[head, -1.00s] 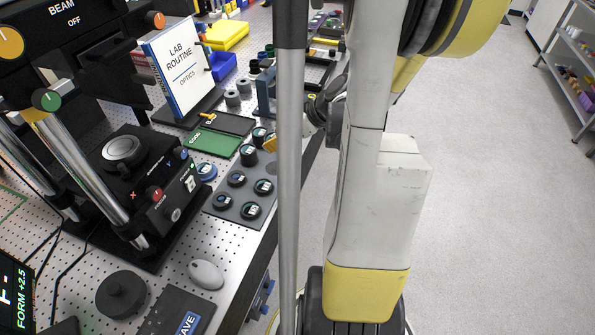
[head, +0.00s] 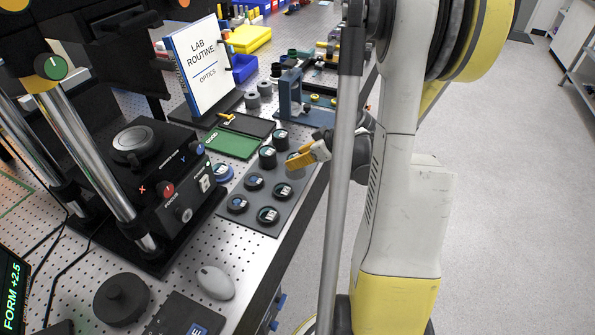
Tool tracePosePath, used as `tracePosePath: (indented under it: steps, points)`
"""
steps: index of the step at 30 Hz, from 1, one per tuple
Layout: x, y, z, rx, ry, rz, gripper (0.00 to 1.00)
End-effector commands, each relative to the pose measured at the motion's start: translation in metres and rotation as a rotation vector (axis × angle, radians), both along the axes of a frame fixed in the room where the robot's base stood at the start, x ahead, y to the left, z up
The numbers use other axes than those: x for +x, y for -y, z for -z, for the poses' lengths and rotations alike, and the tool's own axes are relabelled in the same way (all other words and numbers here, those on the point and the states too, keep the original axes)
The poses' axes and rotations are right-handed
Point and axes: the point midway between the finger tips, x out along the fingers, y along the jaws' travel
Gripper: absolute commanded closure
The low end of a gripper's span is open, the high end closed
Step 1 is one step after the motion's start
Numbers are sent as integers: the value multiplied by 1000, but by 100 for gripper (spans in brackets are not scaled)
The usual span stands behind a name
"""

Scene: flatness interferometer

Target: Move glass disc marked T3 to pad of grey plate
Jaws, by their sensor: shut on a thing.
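My gripper (head: 297,161), with yellow fingertips, is over the right back part of a dark grey plate (head: 249,223). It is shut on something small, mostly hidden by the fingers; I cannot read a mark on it. Several dark-rimmed round pieces with pale labels stand on or by the plate, among them one at its front (head: 268,215), one at its left (head: 237,204) and one behind (head: 254,182). Their labels are too small to read, so I cannot tell which is T3.
A green tray (head: 231,143) and a black tray (head: 255,126) lie behind the plate. A blue-grey stand (head: 290,95) is behind my gripper. A mouse (head: 216,282) lies in front.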

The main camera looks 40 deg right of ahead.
Motion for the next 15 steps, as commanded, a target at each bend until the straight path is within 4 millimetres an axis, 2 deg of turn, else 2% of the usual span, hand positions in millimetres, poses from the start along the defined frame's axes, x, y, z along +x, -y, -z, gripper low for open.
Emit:
tracePosePath:
  steps: [4, 10, 15]
  points:
    - [2, -1, 10, -1, 0, 1, 90]
    - [2, -1, 41, 0, 1, 1, 90]
    - [2, -1, 41, 0, 1, 0, 90]
